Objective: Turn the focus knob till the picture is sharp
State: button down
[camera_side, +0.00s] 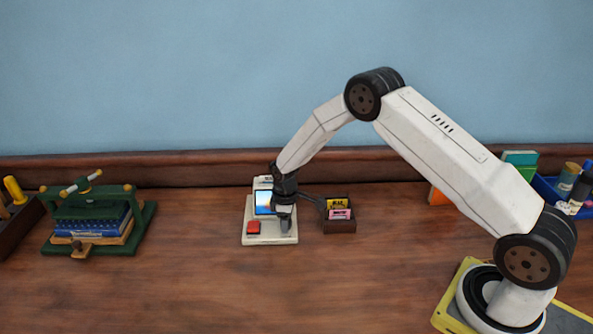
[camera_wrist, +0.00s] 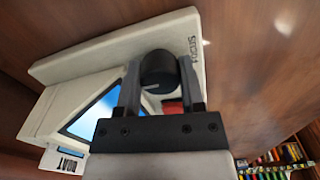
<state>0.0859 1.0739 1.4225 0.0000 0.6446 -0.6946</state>
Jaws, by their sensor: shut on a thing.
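The viewer (camera_side: 254,239) is a cream device on the wooden table, with a small screen (camera_side: 263,203) and a red button (camera_side: 253,228) on its front left. The screen shows a blurred blue patch in the wrist view (camera_wrist: 92,112). The black focus knob (camera_wrist: 158,72) stands on the device next to the lettering "FOCUS", with a pale line on its face. My gripper (camera_wrist: 159,85) has one finger on each side of the knob and is shut on it. In the side view my gripper (camera_side: 285,222) hides most of the knob.
A small dark box (camera_side: 339,226) with yellow and pink packs stands just right of the viewer. A green book press (camera_side: 90,222) is at the left. A blue tray (camera_side: 548,190) with bottles is at the far right. The table front is clear.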

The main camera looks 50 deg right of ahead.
jog(key=shift+m, duration=0.3)
jog(key=m, duration=1.1)
dwell(0.4)
jog(key=shift+c, duration=2.4)
grip_release()
jog(key=shift+r, duration=0.1)
